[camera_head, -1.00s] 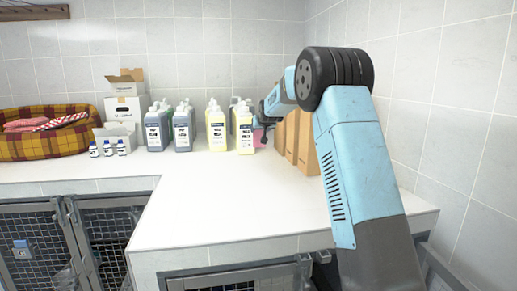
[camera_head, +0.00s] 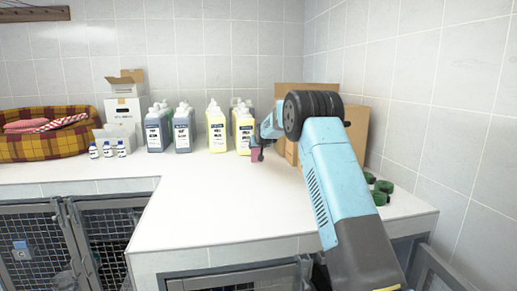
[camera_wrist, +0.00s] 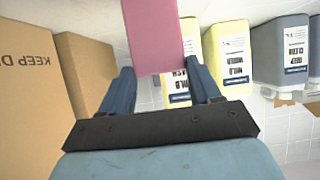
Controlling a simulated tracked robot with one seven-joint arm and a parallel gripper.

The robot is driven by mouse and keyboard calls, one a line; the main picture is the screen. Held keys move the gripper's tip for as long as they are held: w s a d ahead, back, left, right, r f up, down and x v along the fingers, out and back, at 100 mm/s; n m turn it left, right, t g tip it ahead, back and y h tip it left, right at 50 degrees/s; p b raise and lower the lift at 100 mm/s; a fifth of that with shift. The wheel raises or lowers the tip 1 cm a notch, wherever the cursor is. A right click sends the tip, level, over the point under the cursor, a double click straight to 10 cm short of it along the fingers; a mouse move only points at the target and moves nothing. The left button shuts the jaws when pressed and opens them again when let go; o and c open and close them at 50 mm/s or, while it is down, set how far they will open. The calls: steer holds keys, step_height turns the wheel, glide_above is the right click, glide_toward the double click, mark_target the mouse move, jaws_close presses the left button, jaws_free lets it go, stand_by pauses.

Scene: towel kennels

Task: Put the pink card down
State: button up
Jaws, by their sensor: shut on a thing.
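The pink card (camera_wrist: 155,35) is a flat pink rectangle between the fingers of my gripper (camera_wrist: 163,85) in the wrist view. My gripper is shut on it. In the head view the pink card (camera_head: 256,154) shows small below my gripper (camera_head: 258,145), in front of the yellow bottles and left of the cardboard boxes. It is just above or at the white counter (camera_head: 210,205); I cannot tell whether it touches.
Yellow bottles (camera_head: 217,130) and grey-blue bottles (camera_head: 153,132) stand behind to the left. Cardboard boxes (camera_head: 354,130) stand right of my gripper. Green round items (camera_head: 384,187) lie near the right edge. A plaid basket (camera_head: 30,145) is far left. The counter's middle front is clear.

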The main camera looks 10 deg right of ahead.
steer(key=shift+f, duration=0.45)
steer(key=o, duration=1.1)
steer(key=shift+o, duration=1)
steer(key=shift+s+r, duration=0.1)
